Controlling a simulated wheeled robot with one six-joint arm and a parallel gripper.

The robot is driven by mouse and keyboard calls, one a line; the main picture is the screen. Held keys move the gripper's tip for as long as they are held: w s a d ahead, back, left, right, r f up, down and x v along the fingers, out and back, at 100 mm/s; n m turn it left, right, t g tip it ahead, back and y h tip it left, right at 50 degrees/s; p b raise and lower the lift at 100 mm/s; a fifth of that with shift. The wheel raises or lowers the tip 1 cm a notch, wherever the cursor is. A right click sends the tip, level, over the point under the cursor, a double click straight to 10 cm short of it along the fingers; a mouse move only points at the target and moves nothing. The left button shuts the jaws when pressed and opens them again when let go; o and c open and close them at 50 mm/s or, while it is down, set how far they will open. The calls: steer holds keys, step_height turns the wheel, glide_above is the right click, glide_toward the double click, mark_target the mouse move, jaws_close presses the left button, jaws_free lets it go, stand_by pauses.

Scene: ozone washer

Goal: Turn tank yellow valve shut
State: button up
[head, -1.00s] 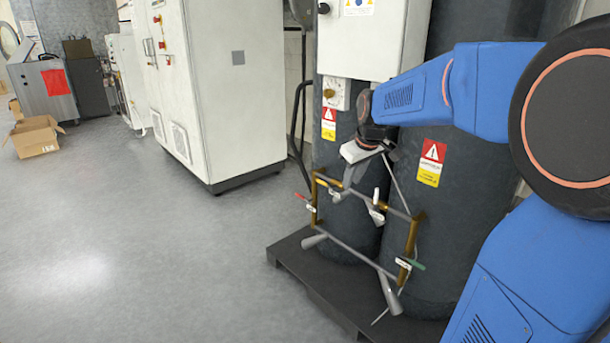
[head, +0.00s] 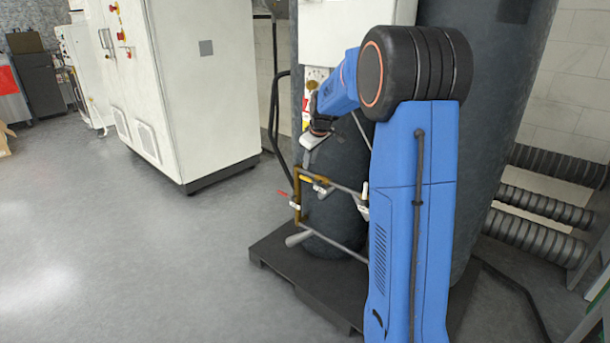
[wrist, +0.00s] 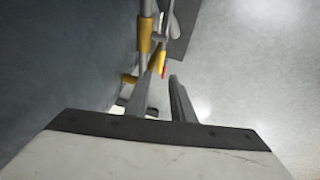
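My gripper (head: 305,163) points down beside the dark tank, just above the upper left of the brass and grey pipe frame (head: 297,200). In the wrist view its two fingers (wrist: 164,78) are apart, with a narrow gap between them. A bright yellow piece (wrist: 159,62), which looks like the yellow valve handle, shows at the tips, close to the left finger; I cannot tell if they touch. A small yellow part also shows below my gripper in the head view (head: 307,180). A red handle (head: 283,193) sticks out left of the frame.
The tank (head: 335,215) stands on a dark pallet (head: 290,270). A white cabinet (head: 205,90) stands to the left. A white-handled valve (head: 364,192) is partly hidden by my arm. Open grey floor (head: 130,250) lies to the left.

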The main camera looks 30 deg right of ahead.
mark_target(306, 178)
steer(key=x, duration=0.8)
steer(key=shift+f, duration=0.35)
jaws_close()
